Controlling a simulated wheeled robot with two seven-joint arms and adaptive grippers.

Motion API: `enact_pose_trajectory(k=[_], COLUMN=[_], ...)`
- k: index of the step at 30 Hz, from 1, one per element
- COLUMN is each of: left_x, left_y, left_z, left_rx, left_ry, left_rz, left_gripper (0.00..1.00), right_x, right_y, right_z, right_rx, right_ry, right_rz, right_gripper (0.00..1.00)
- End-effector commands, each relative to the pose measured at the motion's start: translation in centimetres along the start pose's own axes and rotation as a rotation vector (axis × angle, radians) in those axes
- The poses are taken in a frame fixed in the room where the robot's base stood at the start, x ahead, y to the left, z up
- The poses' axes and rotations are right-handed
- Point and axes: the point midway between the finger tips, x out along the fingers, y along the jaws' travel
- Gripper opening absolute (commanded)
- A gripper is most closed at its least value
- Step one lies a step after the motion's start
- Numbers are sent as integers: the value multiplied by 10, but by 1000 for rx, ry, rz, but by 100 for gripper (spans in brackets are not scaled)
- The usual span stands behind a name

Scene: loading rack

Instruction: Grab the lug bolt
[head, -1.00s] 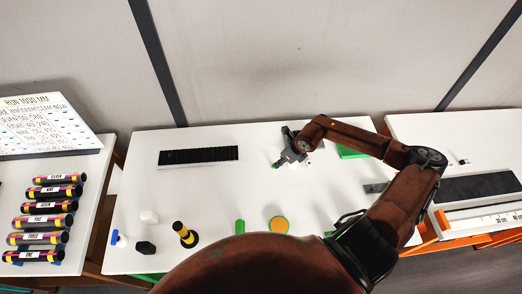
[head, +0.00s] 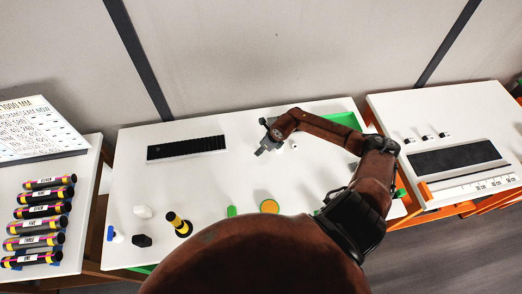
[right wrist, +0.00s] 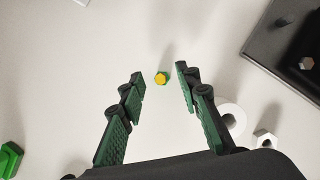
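My right gripper (right wrist: 160,86) is open and empty, with green pads on both fingers. In the head view my right gripper (head: 262,150) hangs over the back middle of the table, pointing left. A hex-headed piece (right wrist: 306,63) sits on a dark tray (right wrist: 280,42) at the wrist view's upper right. My left gripper is not in view.
A white ring (right wrist: 231,118) and a white nut (right wrist: 265,139) lie right of my fingers. A green block (right wrist: 10,159) is at lower left.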

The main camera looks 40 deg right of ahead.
Motion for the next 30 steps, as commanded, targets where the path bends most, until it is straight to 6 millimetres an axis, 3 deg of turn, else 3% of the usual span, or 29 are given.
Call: enact_pose_trajectory(k=[8,14,30], left_x=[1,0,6], left_y=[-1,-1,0], left_z=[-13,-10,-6], left_rx=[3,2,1], left_ry=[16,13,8], left_rz=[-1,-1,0], left_gripper=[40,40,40], right_x=[-1,-1,-10], right_y=[-1,0,-1], right_z=[-1,0,4], right_rx=[2,1,1], right_ry=[0,0,-1], right_rz=[-1,0,-1], right_gripper=[14,0,0])
